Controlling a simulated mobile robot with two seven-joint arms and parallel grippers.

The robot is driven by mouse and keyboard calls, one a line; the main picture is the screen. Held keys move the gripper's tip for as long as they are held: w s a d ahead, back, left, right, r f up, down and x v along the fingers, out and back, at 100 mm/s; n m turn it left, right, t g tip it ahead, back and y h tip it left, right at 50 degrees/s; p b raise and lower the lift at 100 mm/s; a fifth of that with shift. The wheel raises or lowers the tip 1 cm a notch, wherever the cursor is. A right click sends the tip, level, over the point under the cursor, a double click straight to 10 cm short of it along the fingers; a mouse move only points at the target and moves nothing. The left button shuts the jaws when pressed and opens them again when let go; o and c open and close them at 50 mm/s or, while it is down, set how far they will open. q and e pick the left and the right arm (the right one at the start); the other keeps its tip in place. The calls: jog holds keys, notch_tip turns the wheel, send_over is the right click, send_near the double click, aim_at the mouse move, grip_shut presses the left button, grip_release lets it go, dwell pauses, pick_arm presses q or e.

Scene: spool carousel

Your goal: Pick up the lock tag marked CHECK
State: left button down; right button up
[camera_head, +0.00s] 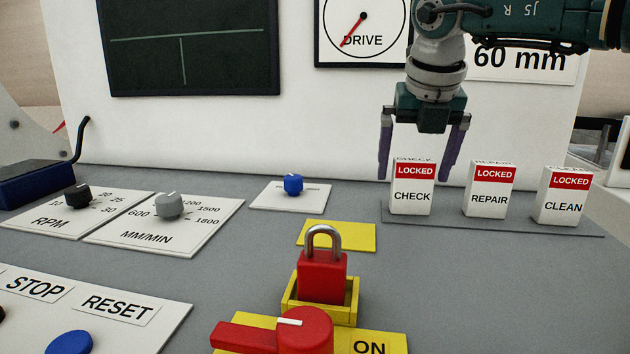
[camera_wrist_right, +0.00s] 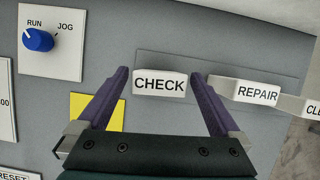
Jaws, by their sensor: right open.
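The CHECK lock tag (camera_head: 412,190) is a white upright block with a red LOCKED band, standing at the left end of a grey strip. My right gripper (camera_head: 420,175) is open above it, with one purple finger on each side of the tag in the head view. In the right wrist view the CHECK tag (camera_wrist_right: 160,83) lies between the fingertips of the right gripper (camera_wrist_right: 160,78), with a gap on the left and little room on the right. I cannot tell whether a finger touches it. My left gripper is not in view.
The REPAIR tag (camera_head: 490,190) and CLEAN tag (camera_head: 563,195) stand to the right on the same strip (camera_head: 450,221). A red padlock (camera_head: 322,275) sits in a yellow holder in front, near a red switch (camera_head: 303,330). A blue knob (camera_head: 293,184) is to the left.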

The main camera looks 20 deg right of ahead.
jog(key=shift+f, duration=0.2)
jog(key=c, duration=1.3)
jog(key=shift+r, duration=0.2)
